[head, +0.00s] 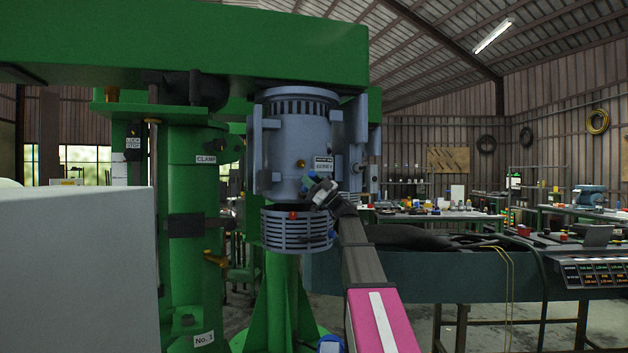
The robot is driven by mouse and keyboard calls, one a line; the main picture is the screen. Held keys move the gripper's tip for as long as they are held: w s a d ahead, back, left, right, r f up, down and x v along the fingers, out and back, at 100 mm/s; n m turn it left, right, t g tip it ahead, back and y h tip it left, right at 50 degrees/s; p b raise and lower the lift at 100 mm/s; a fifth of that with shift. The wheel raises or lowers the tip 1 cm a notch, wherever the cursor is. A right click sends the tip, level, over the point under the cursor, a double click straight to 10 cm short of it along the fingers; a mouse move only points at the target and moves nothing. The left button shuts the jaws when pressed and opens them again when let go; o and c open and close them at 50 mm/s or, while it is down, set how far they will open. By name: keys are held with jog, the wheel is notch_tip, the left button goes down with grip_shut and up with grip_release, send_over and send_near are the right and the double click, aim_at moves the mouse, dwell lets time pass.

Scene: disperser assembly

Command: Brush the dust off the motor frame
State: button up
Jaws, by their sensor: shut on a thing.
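The motor frame (290,155) is a grey-blue upright cylinder with a slotted top ring, hanging under the green beam of the disperser. A separate slotted ring (296,229) sits just below it. My gripper (321,193) is at the lower right of the motor frame, in front of its side in the head view. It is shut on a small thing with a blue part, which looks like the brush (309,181). The brush is small and mostly hidden by the gripper. I cannot tell whether it touches the frame. No dust can be made out at this size.
The green column (190,270) with clamp labels stands to the left, behind a pale box-like panel (75,270). A dark green bench (400,270) and a control panel (595,271) are at the right. Cluttered worktables (430,214) stand further back.

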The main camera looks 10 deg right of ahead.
jog(key=s+d, duration=0.1)
jog(key=s, duration=0.5)
dwell(0.6)
jog(key=shift+s, duration=0.1)
jog(key=s, duration=0.2)
jog(key=shift+s+d, duration=0.25)
jog(key=shift+s, duration=0.1)
dwell(0.5)
